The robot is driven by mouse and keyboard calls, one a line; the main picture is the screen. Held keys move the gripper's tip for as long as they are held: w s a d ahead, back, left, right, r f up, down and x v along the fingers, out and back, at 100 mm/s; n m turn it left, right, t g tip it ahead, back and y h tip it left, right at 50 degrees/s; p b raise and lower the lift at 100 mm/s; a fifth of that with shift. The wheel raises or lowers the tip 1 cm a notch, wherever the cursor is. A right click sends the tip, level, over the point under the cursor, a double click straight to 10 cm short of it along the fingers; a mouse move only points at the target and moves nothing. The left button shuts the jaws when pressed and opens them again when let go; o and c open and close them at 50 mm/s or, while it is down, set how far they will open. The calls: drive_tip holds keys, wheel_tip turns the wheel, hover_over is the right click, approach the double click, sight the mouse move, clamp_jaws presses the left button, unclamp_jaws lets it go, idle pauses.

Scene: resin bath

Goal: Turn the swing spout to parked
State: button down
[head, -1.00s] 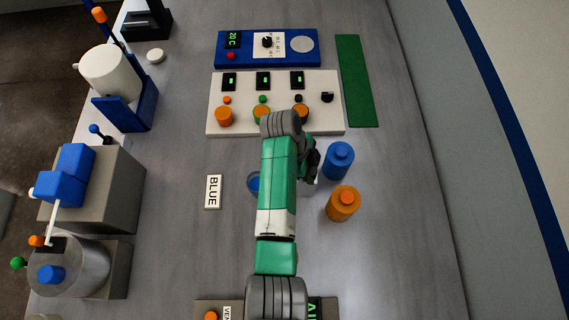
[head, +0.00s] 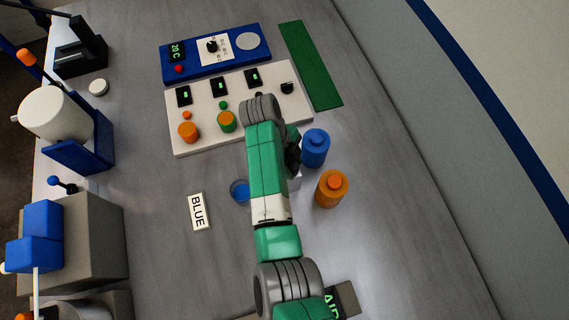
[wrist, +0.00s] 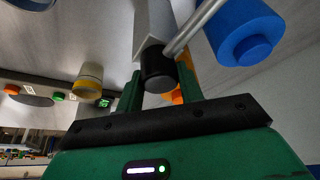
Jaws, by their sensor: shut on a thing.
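In the wrist view a black knob (wrist: 158,68) sits between the two green fingers of my gripper (wrist: 158,82), which is shut on it. A pale grey bar (wrist: 154,22) runs up behind the knob, and a thin metal tube (wrist: 196,25) slants up to the right. This looks like the swing spout, though its pivot and parked mark cannot be made out. In the head view my own arm hides the gripper and most of the held part, left of the blue bottle (head: 315,148) and orange bottle (head: 331,189).
A blue cup (head: 240,191) stands just left of my arm, near the BLUE label (head: 199,211). Behind are a white panel (head: 205,93) with coloured knobs and a blue panel (head: 195,72). A green strip (head: 310,65) lies at the back right. The right table side is clear.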

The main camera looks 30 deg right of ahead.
idle(0.3)
drive_tip(key=c, duration=0.9)
unclamp_jaws()
drive_tip(key=v, duration=0.7)
drive_tip(key=shift+w+r, duration=0.15)
drive_tip(key=shift+r, duration=0.2)
